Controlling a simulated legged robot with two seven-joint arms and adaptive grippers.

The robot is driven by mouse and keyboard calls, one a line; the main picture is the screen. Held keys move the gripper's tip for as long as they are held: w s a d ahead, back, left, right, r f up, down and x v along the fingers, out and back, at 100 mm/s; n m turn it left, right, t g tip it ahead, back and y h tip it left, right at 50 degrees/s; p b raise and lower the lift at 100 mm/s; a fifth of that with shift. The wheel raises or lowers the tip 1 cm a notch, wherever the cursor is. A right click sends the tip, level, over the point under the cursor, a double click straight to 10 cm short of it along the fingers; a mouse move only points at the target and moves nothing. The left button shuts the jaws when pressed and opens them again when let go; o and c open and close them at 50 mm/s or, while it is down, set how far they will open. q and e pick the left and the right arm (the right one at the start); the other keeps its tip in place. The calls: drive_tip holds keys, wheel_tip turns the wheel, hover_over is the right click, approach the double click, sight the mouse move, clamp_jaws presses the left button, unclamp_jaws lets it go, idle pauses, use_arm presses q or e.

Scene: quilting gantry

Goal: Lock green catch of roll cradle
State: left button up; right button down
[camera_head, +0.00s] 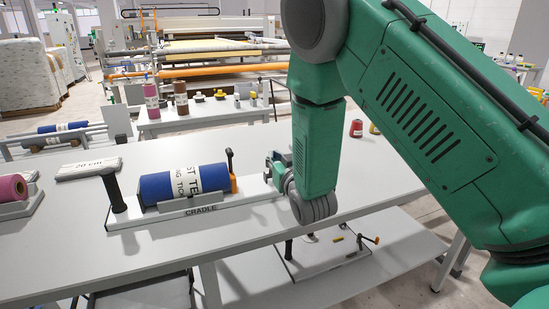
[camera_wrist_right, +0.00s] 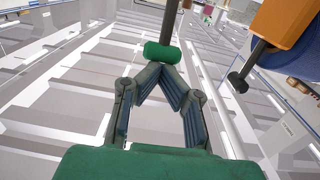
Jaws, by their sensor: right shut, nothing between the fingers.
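The roll cradle (camera_head: 201,211) stands on the table with a blue roll (camera_head: 165,186) in it. An orange block (camera_head: 233,184) with a black lever is at the roll's right end; the block also shows in the right wrist view (camera_wrist_right: 278,22). A green cylinder on a dark rod (camera_wrist_right: 163,52), seemingly the green catch, lies just at my right fingertips in the wrist view; I cannot tell whether they touch. I cannot make it out in the head view. My right gripper (camera_head: 275,170) is shut and empty, beside the cradle's right end. My left gripper is not in view.
A pink roll (camera_head: 12,188) is at far left. Red and yellow cones (camera_head: 356,128) are behind my right arm. The table front (camera_head: 80,260) is clear. A lower shelf (camera_head: 370,265) holds small parts.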

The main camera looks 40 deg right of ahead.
drive_tip(key=shift+f, duration=0.2)
drive_tip(key=s+a+r+p, duration=0.2)
drive_tip(key=s+r, duration=0.3)
drive_tip(key=s, duration=0.3)
idle(0.4)
drive_tip(key=shift+a+f, duration=0.1)
drive_tip(key=shift+f, duration=0.05)
idle(0.4)
